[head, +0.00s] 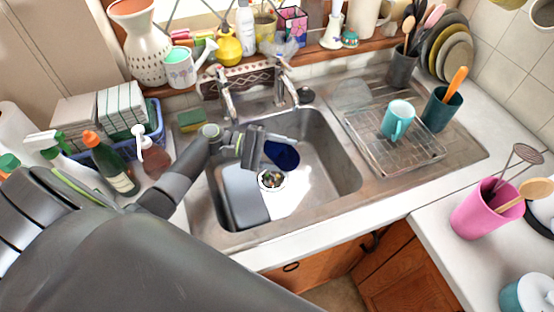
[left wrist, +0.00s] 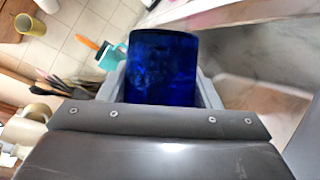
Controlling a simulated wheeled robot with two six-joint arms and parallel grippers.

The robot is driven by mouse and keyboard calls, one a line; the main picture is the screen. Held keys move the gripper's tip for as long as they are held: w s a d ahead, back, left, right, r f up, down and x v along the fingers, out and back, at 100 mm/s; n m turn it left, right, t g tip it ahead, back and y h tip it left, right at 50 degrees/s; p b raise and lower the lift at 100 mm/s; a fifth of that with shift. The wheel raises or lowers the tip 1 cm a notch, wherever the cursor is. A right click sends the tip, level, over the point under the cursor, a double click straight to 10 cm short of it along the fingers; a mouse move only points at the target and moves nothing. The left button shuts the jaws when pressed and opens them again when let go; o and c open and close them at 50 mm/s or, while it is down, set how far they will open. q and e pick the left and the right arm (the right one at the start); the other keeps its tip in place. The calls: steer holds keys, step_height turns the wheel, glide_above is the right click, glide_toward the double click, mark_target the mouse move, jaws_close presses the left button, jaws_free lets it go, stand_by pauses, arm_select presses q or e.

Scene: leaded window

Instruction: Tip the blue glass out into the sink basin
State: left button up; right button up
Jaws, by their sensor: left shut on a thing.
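The blue glass (head: 283,155) is dark blue and held over the sink basin (head: 340,165), below the bar of my left gripper (head: 268,145). My left gripper is shut on the glass, with its arm coming in from the left. In the left wrist view the glass (left wrist: 163,65) stands out past the gripper body, between the grey fingers. Its lower part is hidden there. I cannot tell how far it is tilted or whether anything is in it. My right gripper is not in view.
A grey rectangular thing (head: 243,195) and the drain strainer (head: 271,180) are in the basin. The faucet (head: 228,100) stands behind it. A teal mug (head: 397,120) is on the wire rack (head: 425,152) at right. Bottles (head: 112,165) stand at left.

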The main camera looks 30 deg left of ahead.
mark_target(287, 169)
arm_select(q)
steer(key=shift+w+a+r, duration=0.1)
steer(key=shift+a, duration=0.05)
steer(key=shift+d, duration=0.2)
steer(key=s+d+f+m+y, duration=0.1)
steer(key=m, duration=0.1)
steer(key=shift+s+d+f+m+y+p, duration=0.1)
steer(key=shift+s+f+m+y+p, duration=0.05)
steer(key=shift+m+y+p, duration=0.2)
steer(key=shift+s+d+f+y, duration=0.1)
steer(key=shift+s+y, duration=0.05)
steer(key=shift+y, duration=0.2)
steer(key=shift+d+f+m+t+y, duration=0.1)
steer(key=shift+f+m+t+y, duration=0.2)
steer(key=shift+f+m, duration=0.2)
steer(key=shift+s+d+f+m+y+b, duration=0.25)
steer(key=shift+f+m+y+b, duration=0.15)
steer(key=shift+m, duration=0.15)
step_height(287, 169, down, 4)
steer(key=s+d+m+t+y+b, duration=0.1)
steer(key=m+t+y+b, duration=0.1)
steer(key=m+y, duration=0.2)
steer(key=s+d+r+m+t+y, duration=0.2)
steer(key=d+r+m+t+y, duration=0.1)
steer(key=r+m+t, duration=0.2)
steer(key=shift+s+d+r+m+y, duration=0.15)
steer(key=shift+s+r+m+y, duration=0.15)
steer(key=shift+r, duration=0.35)
